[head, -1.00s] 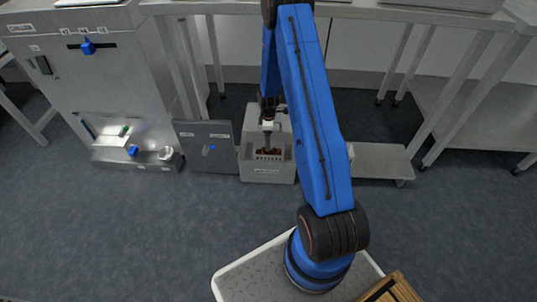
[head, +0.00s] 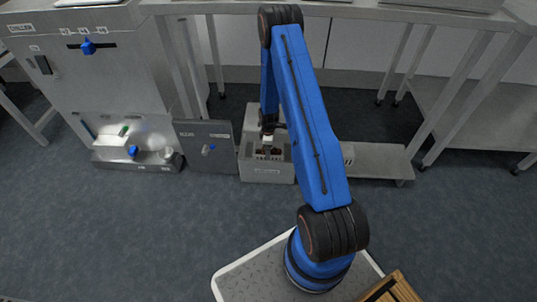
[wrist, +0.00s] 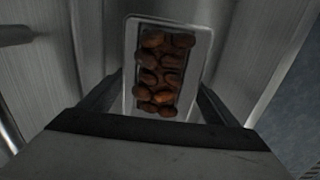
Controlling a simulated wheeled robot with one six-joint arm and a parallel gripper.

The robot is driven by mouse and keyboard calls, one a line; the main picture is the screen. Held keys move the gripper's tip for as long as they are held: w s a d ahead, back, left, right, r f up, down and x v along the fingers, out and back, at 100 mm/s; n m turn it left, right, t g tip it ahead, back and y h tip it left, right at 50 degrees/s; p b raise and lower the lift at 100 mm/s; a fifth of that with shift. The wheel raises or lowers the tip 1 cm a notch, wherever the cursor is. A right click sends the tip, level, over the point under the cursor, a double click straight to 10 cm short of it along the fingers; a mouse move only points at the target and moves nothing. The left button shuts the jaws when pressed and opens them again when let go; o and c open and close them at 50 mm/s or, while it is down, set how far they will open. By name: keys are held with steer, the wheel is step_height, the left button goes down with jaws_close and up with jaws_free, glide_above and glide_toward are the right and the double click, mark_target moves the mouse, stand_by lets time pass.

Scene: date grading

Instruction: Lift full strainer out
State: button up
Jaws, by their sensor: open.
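The strainer (wrist: 131,60) is a pale rectangular container full of brown dates, seen from above in the wrist view. In the head view, the dates (head: 268,152) show as a dark patch inside a grey open-front box (head: 266,172) on the floor. My gripper (wrist: 160,88) is open, with one dark finger on each side of the strainer in the wrist view. In the head view, my gripper (head: 268,140) is just above the dates. I cannot tell whether the fingers touch the strainer. Its lower part is hidden.
A grey panel (head: 196,158) with a small knob stands left of the box. A steel cabinet (head: 95,75) with a lit recess is further left. A low steel shelf (head: 375,158) is at the right, under the bench (head: 400,14). The floor in front is clear.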

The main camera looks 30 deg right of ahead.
steer(key=shift+f, duration=0.25)
steer(key=c, duration=1)
steer(key=shift+r, duration=0.1)
